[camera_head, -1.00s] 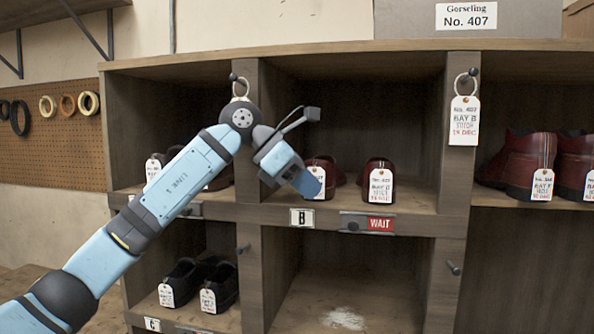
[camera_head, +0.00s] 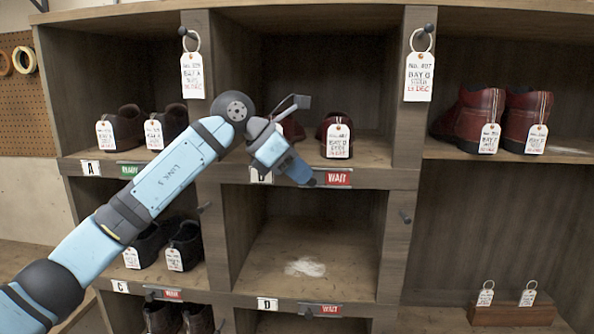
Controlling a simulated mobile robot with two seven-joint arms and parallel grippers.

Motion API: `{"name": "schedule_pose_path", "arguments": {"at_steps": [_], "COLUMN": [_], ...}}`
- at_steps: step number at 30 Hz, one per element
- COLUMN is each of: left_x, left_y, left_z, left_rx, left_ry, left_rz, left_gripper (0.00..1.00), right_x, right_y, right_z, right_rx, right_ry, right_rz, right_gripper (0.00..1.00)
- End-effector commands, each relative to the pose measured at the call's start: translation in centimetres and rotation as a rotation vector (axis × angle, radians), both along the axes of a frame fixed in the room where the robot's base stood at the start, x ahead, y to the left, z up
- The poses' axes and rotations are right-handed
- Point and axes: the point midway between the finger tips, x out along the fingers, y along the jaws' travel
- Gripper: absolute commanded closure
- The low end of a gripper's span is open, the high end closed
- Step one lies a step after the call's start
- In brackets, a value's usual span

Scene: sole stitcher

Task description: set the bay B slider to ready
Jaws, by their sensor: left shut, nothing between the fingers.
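Bay B's slider (camera_head: 338,179) is on the shelf edge under the middle bay and shows red WAIT. My left gripper (camera_head: 306,178) is shut and empty, with its tip in front of the left end of this slider. The tip hides the slider's knob, and I cannot tell whether it touches. The gripper also partly covers the bay's label plate (camera_head: 261,176). Above the slider, dark red shoes with a tag (camera_head: 338,141) stand in the bay, partly behind the gripper. My right gripper is not in view.
Bay A's slider (camera_head: 131,170) shows green at left. Bay C's slider (camera_head: 170,294) and bay D's slider (camera_head: 328,310) show red WAIT. Pegs stick out of the uprights, including one at right (camera_head: 405,217). Bay D's floor (camera_head: 265,275) is clear except for a pale patch.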

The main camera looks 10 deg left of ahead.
Motion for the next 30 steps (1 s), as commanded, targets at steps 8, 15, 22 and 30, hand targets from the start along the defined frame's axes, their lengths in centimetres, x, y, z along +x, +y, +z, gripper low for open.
{"name": "schedule_pose_path", "arguments": {"at_steps": [8, 15, 22, 30], "left_x": [-0.1, -0.1, -0.1, -0.4], "left_y": [-4.7, -5.4, -5.1, -2.2], "left_z": [-0.2, 0.0, 0.3, 3.5], "left_rx": [0.001, 0.000, 0.000, -0.004], "left_ry": [-0.002, 0.001, 0.000, -0.006], "left_rz": [-0.003, -0.002, -0.001, -0.001], "left_gripper": [1.00, 1.00, 1.00, 1.00], "right_x": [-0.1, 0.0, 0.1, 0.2], "right_y": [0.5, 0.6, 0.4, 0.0], "right_z": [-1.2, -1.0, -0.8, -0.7], "right_rx": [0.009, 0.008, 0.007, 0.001], "right_ry": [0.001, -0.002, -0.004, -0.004], "right_rz": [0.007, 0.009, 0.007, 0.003], "right_gripper": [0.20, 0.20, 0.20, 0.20]}}
